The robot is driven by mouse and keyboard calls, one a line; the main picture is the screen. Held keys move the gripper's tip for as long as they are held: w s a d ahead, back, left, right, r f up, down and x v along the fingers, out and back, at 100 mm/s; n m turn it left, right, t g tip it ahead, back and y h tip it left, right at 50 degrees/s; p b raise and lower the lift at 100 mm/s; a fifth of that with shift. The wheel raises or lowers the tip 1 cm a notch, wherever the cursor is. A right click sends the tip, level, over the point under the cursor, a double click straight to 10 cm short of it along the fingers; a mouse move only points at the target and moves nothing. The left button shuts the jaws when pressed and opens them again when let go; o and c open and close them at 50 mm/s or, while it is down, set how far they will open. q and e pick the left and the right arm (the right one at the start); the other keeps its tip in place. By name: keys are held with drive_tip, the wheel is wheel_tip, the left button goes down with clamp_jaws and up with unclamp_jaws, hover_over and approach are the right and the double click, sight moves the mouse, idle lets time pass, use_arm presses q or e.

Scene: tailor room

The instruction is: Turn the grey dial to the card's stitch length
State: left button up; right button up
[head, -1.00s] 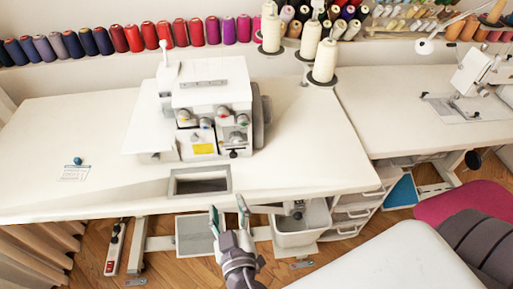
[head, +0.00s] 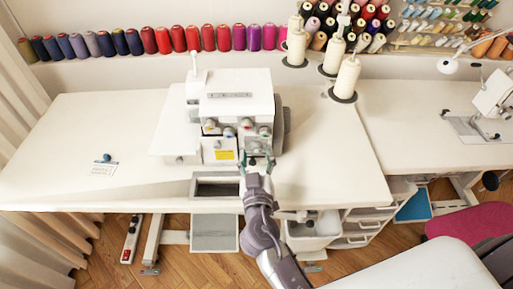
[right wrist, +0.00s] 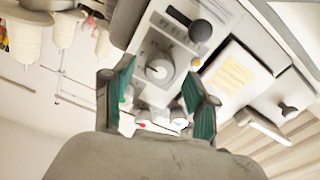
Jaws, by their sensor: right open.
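A white overlock machine (head: 237,105) stands on the table. In the right wrist view the round grey dial (right wrist: 160,68) is on the machine's front, with dark markings on the panel beside it. My right gripper (head: 257,162) is open in front of the machine's lower right front. In the wrist view its two green-padded fingers (right wrist: 159,72) stand on either side of the dial, and I cannot tell whether they touch it. A small white card (head: 103,169) lies on the table at the left; its print is too small to read. My left gripper is not in view.
A black knob (right wrist: 200,30) is close to the dial. A small blue object (head: 107,158) lies at the card's top edge. A framed opening (head: 215,187) is in the table's front. Thread cones (head: 346,78) stand right of the machine. The table's left side is mostly clear.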

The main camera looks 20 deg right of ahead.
drive_tip(key=shift+w+d, duration=0.15)
drive_tip(key=shift+w, duration=0.35)
clamp_jaws()
